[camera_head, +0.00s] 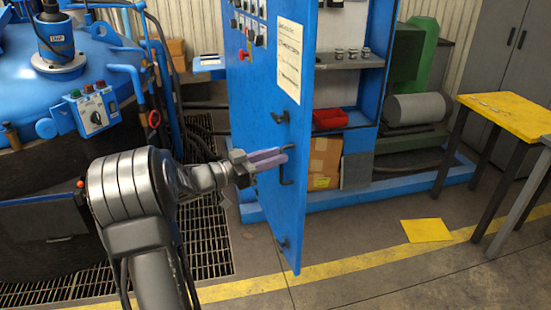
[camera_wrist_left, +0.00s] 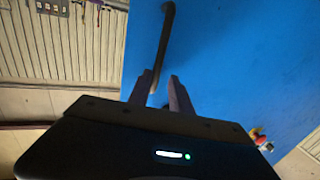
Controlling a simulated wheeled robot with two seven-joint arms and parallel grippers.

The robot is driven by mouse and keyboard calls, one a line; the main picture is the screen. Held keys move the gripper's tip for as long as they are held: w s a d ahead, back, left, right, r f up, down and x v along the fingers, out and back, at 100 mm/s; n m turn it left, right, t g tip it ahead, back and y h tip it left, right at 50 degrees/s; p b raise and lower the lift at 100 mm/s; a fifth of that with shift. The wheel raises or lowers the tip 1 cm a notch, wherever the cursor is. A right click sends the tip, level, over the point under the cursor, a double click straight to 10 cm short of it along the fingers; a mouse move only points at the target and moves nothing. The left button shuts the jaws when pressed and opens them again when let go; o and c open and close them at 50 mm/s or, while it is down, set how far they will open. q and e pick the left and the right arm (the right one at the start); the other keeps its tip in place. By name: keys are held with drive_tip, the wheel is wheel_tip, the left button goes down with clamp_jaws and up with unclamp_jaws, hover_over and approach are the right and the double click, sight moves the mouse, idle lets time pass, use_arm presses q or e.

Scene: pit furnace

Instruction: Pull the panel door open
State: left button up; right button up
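The blue panel door (camera_head: 262,115) stands ajar in the head view, swung out from the cabinet (camera_head: 374,110) so the shelves behind it show. A dark bar handle (camera_head: 287,168) is on the door's face; it also shows in the left wrist view (camera_wrist_left: 166,40). My left gripper (camera_head: 282,157) is at the handle, its fingers pointing at the door. In the left wrist view the fingers (camera_wrist_left: 161,88) are apart, with the handle's near end between them, closer to the left finger. Whether they touch the handle is unclear. My right gripper is out of view.
A red bin (camera_head: 330,118) and a cardboard box (camera_head: 324,160) sit inside the cabinet. A yellow-topped table (camera_head: 508,115) stands at right, with a yellow sheet (camera_head: 427,230) on the floor. Blue furnace equipment (camera_head: 95,65) fills the left. Floor right of the door is mostly clear.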

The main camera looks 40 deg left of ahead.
use_arm(q)
drive_tip(key=shift+o, duration=1.4)
drive_tip(key=shift+a+r+y, duration=0.1)
drive_tip(key=shift+a+y, duration=0.2)
drive_tip(key=shift+a, duration=0.45)
drive_tip(key=shift+o, duration=0.3)
drive_tip(key=shift+d, duration=0.2)
drive_tip(key=shift+w+d, duration=0.1)
drive_tip(key=shift+d, duration=0.05)
drive_tip(key=b+v, duration=0.1)
drive_tip(key=v, duration=0.6)
drive_tip(key=shift+s, duration=0.4)
